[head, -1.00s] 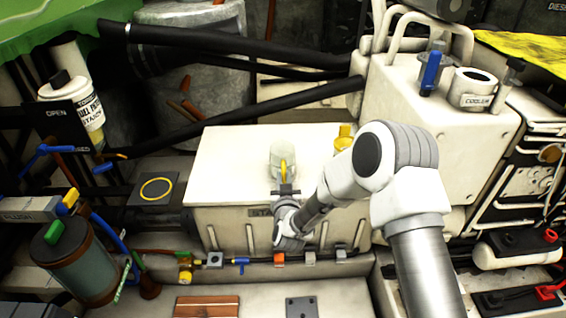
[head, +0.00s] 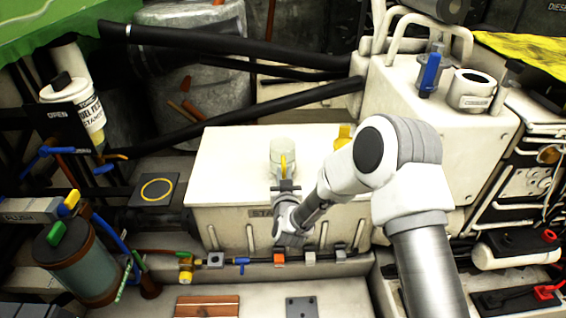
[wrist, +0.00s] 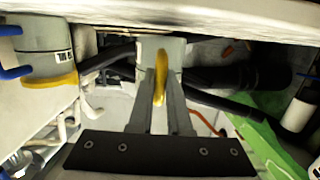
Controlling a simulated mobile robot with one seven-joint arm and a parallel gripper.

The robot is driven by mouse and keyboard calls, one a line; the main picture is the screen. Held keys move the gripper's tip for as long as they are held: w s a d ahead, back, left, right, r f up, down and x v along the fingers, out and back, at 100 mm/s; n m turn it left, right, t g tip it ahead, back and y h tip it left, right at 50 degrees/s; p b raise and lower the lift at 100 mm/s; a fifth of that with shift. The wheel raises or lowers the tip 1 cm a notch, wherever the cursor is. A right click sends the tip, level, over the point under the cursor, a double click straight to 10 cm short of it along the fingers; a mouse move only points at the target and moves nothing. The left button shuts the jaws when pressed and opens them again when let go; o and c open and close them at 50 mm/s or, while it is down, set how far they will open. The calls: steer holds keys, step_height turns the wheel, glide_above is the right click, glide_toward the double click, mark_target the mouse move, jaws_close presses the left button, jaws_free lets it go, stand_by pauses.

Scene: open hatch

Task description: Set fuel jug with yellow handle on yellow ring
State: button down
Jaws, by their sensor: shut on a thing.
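My gripper (head: 286,184) is shut on the yellow handle from the front side. In the wrist view the jug (wrist: 163,48) is beyond the fingers, and the handle is between the fingertips (wrist: 160,82). I cannot tell whether the jug's base touches the box. The yellow ring (head: 157,189) is marked on a dark square plate at the left, apart from the jug, with nothing on it.
The white box (head: 225,165) has free room left of the jug. A yellow-topped item (head: 344,131) stands to the right, partly behind my arm. A grey container with a blue handle (wrist: 45,40) shows in the wrist view. Black pipes (head: 240,120) run behind; a filter canister (head: 88,110) stands left.

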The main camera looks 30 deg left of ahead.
mark_target(283, 155)
steer(key=shift+r+p, duration=0.95)
steer(key=shift+r, duration=1.15)
